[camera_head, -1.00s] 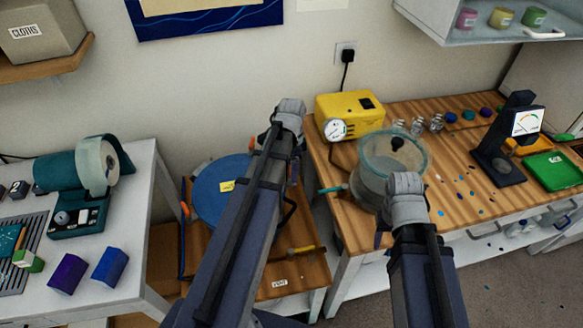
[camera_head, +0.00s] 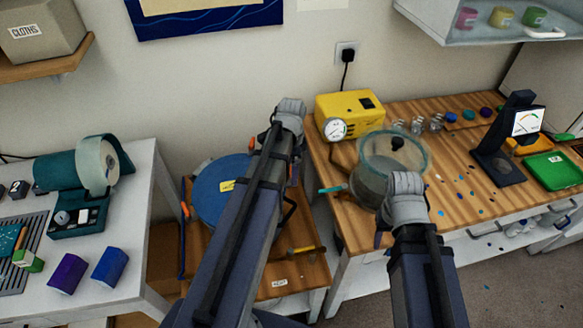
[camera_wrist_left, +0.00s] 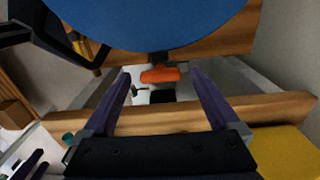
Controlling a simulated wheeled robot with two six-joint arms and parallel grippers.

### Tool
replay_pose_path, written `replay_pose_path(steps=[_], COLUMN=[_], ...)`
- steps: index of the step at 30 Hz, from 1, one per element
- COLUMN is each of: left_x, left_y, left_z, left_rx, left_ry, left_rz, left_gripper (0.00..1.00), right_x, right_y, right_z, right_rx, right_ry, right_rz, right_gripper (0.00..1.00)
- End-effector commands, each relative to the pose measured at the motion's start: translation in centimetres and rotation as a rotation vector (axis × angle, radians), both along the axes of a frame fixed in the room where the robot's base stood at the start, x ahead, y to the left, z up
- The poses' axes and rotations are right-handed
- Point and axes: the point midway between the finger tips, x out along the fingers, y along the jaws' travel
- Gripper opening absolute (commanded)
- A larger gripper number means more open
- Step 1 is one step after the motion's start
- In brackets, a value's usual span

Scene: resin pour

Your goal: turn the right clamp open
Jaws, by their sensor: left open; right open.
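A pot with a round blue lid (camera_head: 217,190) stands on the low wooden table between the benches. Its lid also fills the top of the left wrist view (camera_wrist_left: 150,22). An orange clamp handle (camera_wrist_left: 160,75) shows at the lid's edge there, lying between the tips of my left gripper (camera_wrist_left: 161,84), which is open and not visibly gripping it. In the head view my left arm covers the right part of the pot. Another orange clamp handle (camera_head: 185,210) is at the pot's left side. My right gripper (camera_head: 384,232) is open near the right bench's front edge, its fingers partly hidden.
The right wooden bench holds a yellow pump (camera_head: 349,112), a clear glass chamber (camera_head: 392,160) near my right gripper, a black gauge stand (camera_head: 503,145) and a green tray (camera_head: 553,170). A white table (camera_head: 110,250) with a teal machine (camera_head: 75,168) is at left.

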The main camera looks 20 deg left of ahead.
Motion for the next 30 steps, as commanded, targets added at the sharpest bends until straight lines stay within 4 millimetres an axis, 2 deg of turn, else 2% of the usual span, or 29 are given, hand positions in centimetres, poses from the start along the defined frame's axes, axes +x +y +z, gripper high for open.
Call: replay_pose_path(steps=[11, 24, 30], left_x=[0.0, 0.0, 0.0], left_y=[0.0, 0.0, 0.0], left_z=[1.0, 6.5, 7.9], left_rx=[0.001, 0.000, 0.000], left_ry=[-0.001, 0.000, 0.000], left_rz=[0.001, 0.000, 0.000], left_gripper=[0.95, 0.95, 0.95], right_x=[0.0, 0.0, 0.0], right_y=[0.0, 0.0, 0.0], right_z=[1.0, 6.5, 7.9], right_rx=[0.000, 0.000, 0.000], right_ry=[0.000, 0.000, 0.000], right_rz=[0.000, 0.001, 0.002], right_gripper=[0.50, 0.50, 0.50])
